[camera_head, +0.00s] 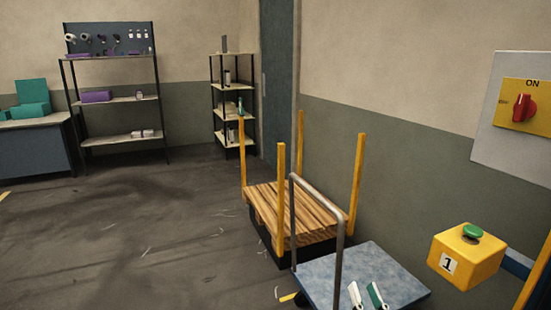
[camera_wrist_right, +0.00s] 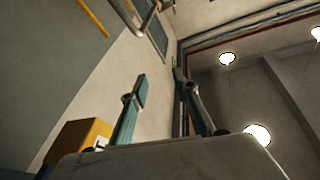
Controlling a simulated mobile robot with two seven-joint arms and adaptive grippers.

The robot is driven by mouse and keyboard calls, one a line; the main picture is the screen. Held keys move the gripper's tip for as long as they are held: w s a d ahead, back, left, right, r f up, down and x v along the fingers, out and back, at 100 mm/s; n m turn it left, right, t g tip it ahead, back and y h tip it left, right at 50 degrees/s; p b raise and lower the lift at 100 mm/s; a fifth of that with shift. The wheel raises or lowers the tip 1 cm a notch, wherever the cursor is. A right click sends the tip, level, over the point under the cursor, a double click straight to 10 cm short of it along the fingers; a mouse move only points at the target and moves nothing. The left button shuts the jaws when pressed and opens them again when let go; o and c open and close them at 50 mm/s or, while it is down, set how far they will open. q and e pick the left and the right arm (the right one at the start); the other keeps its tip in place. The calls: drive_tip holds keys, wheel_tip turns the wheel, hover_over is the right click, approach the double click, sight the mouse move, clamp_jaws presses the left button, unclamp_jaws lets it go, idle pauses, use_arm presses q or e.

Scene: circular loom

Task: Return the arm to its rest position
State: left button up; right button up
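My right gripper (camera_head: 365,287) shows at the bottom edge of the head view, in front of the blue-topped cart. Its two fingers, pale with green pads, stand apart with nothing between them. In the right wrist view the fingers (camera_wrist_right: 160,80) point upward, also apart and empty, with wall and ceiling behind them. The rest of the right arm is out of the head view. My left gripper is in neither view.
A yellow box with a green button (camera_head: 471,231) and the number 1 stands at the right. A red switch (camera_head: 523,107) is on the wall panel. A blue-topped cart (camera_head: 385,262) and wooden trolley (camera_head: 275,208) stand nearby. The floor at left is clear.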

drive_tip(key=s+f+n+g, duration=0.3)
drive_tip(key=s+f+g, duration=0.2)
drive_tip(key=s+f, duration=0.6)
drive_tip(key=s+f+n+g, duration=0.3)
drive_tip(key=s+f+g, duration=0.2)
drive_tip(key=s+f, duration=0.6)
wheel_tip(320, 180, down, 6)
drive_tip(key=shift+a+r, duration=0.15)
drive_tip(key=shift+a, duration=0.25)
drive_tip(key=shift+s+d, duration=0.1)
